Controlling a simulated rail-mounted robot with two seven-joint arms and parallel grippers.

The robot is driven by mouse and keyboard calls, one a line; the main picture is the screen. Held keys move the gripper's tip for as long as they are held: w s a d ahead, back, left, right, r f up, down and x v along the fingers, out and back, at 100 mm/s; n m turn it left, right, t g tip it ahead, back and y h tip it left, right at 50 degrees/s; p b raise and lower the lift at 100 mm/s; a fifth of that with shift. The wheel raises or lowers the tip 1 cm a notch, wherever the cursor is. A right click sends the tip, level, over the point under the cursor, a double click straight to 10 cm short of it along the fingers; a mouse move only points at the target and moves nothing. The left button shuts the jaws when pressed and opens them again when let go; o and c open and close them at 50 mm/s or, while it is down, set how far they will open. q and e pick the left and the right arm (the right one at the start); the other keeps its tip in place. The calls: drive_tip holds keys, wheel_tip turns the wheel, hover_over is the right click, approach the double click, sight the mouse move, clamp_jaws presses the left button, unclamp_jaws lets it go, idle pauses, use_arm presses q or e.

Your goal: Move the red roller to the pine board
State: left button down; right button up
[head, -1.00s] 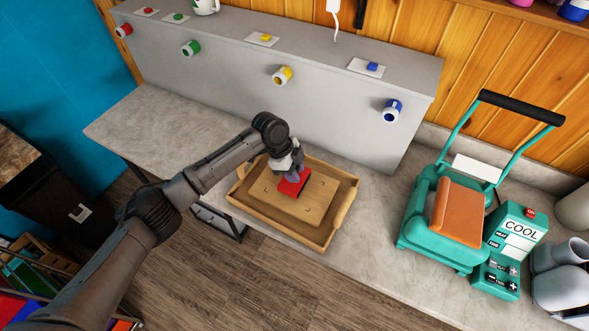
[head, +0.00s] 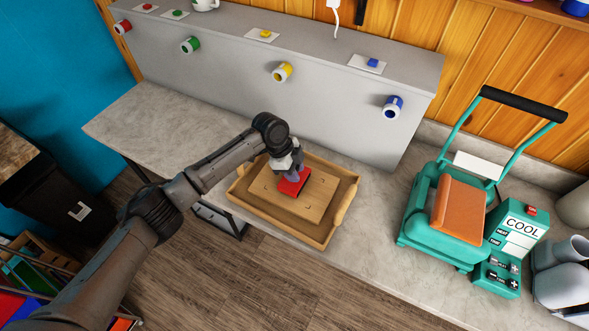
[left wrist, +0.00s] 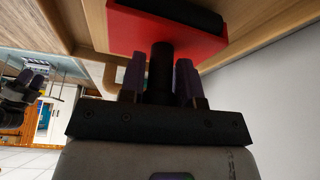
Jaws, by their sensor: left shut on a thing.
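The red roller (head: 292,185) is over the pine board (head: 300,206), near its upper middle; I cannot tell whether it touches the board. The board lies flat inside a wooden tray. My left gripper (head: 287,165) comes from above and is shut on the roller. In the left wrist view, the roller's red body (left wrist: 155,35) fills the top, and its dark handle (left wrist: 160,70) is between my purple fingers (left wrist: 160,85). A dark gripper with purplish fingers, apparently my right one (left wrist: 32,80), shows small at the left edge of that view; its opening is unclear.
The wooden tray (head: 334,229) has raised rims and handles. A grey ledge (head: 230,65) with coloured cups on its front stands behind it. A teal heat press (head: 425,230) stands to the right. The grey counter (head: 150,125) is clear left of the tray.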

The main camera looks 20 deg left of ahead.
use_arm(q)
drive_tip(key=shift+f, duration=0.15)
idle(0.4)
drive_tip(key=c, duration=1.1)
unclamp_jaws()
drive_tip(key=o, duration=1.1)
